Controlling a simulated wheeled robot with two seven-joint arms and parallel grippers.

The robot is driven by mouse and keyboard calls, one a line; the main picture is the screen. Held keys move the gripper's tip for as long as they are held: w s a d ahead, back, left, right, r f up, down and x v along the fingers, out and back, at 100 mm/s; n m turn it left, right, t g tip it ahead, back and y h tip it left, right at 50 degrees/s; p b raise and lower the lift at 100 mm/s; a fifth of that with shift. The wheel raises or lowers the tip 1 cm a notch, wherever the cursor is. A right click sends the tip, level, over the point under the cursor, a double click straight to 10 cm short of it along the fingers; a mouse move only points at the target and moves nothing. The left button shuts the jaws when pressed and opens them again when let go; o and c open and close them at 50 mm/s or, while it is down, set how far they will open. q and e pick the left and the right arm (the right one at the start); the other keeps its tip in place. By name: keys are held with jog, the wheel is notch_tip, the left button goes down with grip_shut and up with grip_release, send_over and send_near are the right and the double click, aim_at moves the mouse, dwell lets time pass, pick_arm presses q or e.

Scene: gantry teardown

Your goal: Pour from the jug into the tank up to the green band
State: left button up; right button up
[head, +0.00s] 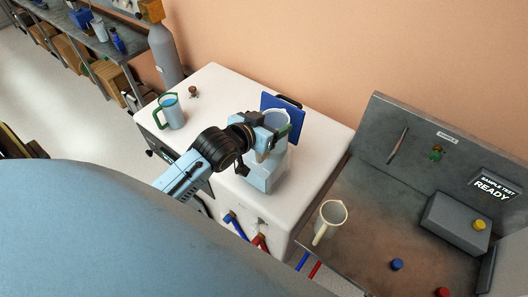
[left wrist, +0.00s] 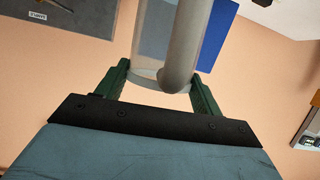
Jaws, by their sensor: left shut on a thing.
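My left gripper (head: 271,136) is shut on a pale, see-through jug (head: 277,119) above the white cabinet top. In the left wrist view, the green fingers of my left gripper (left wrist: 159,80) sit on either side of the jug (left wrist: 150,35), with its grey handle toward the camera. The jug looks roughly upright. A pale blue, see-through box that looks like the tank (head: 262,178) stands just below and in front of the jug. I cannot make out its green band or any liquid level. My right gripper is out of view.
A green-handled jug with blue contents (head: 172,113) stands on the white cabinet (head: 215,85) at left. A blue panel (head: 292,105) stands behind my left gripper. A cream jug (head: 330,219) stands on the grey bench (head: 365,240) at right, near a grey box (head: 455,223).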

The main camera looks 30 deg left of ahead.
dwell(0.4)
pick_arm(q)
jog(key=shift+r, duration=2.05)
